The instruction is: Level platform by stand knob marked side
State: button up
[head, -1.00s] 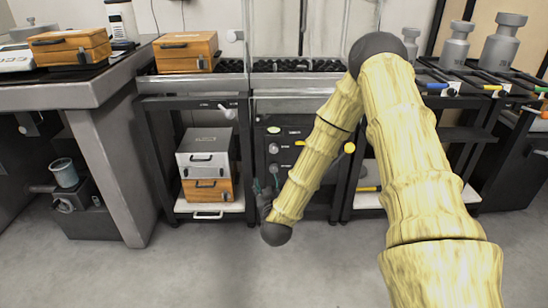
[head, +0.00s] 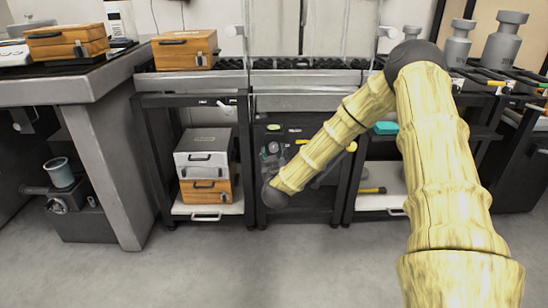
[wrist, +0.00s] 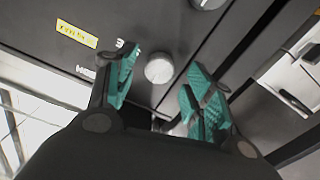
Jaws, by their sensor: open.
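A dark stand (head: 314,205) under a clear enclosure has a front panel with knobs and labels. In the wrist view, a round pale knob (wrist: 159,69) on this panel lies between the teal fingertips of my open gripper (wrist: 162,60). Contact cannot be told. A second pale knob (wrist: 208,3) is cut off at the top edge. A yellow label (wrist: 76,32) and white lettering are on the panel, too small to read surely. The platform's tilt cannot be told.
A left rack holds a silver case (head: 203,149) on a wooden case (head: 207,190). A wooden box (head: 184,51) stands above it. Metal weights (head: 503,42) stand at the right. The floor (head: 300,265) in front is clear.

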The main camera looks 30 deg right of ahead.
jog(key=shift+w+d, duration=0.35)
jog(key=shift+w, duration=0.15)
jog(key=c, duration=1)
jog(key=shift+a+r+n+p, duration=0.1)
jog(key=shift+r+n+p, duration=0.2)
jog(key=shift+p, duration=0.4)
jog(key=n+p, duration=0.2)
jog(key=p, duration=0.2)
jog(key=n+p, duration=0.2)
jog(key=p, duration=0.2)
jog(key=shift+n, duration=0.3)
jog(key=n+p, duration=0.2)
jog(key=p, duration=0.1)
jog(key=shift+f, duration=0.15)
jog(key=shift+f+n, duration=0.15)
jog(key=shift+n, duration=0.25)
